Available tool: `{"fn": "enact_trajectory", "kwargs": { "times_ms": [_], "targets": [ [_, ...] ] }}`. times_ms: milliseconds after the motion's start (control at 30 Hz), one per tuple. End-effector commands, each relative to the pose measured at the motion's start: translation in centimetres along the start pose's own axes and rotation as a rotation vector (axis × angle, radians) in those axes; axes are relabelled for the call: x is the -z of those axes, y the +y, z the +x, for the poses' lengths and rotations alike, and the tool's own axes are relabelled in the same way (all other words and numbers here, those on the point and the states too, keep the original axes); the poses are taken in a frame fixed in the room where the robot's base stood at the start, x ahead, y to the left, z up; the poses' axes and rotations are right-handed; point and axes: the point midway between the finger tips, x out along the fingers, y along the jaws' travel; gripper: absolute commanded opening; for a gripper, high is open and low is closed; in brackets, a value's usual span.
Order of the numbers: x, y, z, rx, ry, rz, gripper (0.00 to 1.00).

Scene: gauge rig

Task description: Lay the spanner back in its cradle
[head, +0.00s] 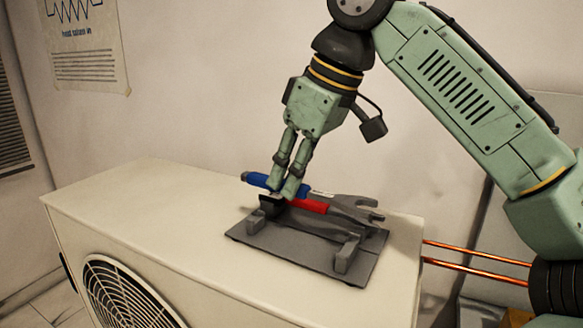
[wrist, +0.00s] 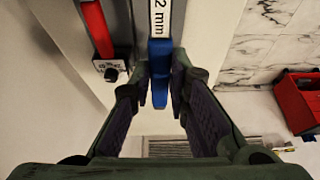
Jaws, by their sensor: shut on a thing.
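The spanner has a blue handle (head: 258,180), a white label and a grey open-jaw head. In the wrist view its blue end (wrist: 160,75) sits between my fingers, with a label partly reading "2 mm". My gripper (head: 283,192) is shut on the blue handle, above the back of the cradle. The cradle is a dark grey plate (head: 268,251) with upright grey posts. The spanner head extends right, over the cradle's back side. Whether the spanner touches the cradle is hidden.
A red box (wrist: 298,102) shows in the wrist view.

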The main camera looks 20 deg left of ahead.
Motion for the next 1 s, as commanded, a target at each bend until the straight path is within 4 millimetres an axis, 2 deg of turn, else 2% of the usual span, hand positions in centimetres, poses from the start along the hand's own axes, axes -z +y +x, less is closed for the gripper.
{"fn": "enact_trajectory", "kwargs": {
  "times_ms": [100,400,633,1000],
  "targets": [
    [-0.7,0.0,1.6,0.000,0.000,0.000,0.00],
    [-1.6,0.0,3.9,0.000,-0.001,-0.001,0.00],
    [-1.9,0.0,4.6,0.000,0.000,0.000,0.00],
    [-1.9,0.0,4.6,-0.001,0.000,0.001,0.00]
  ]
}}
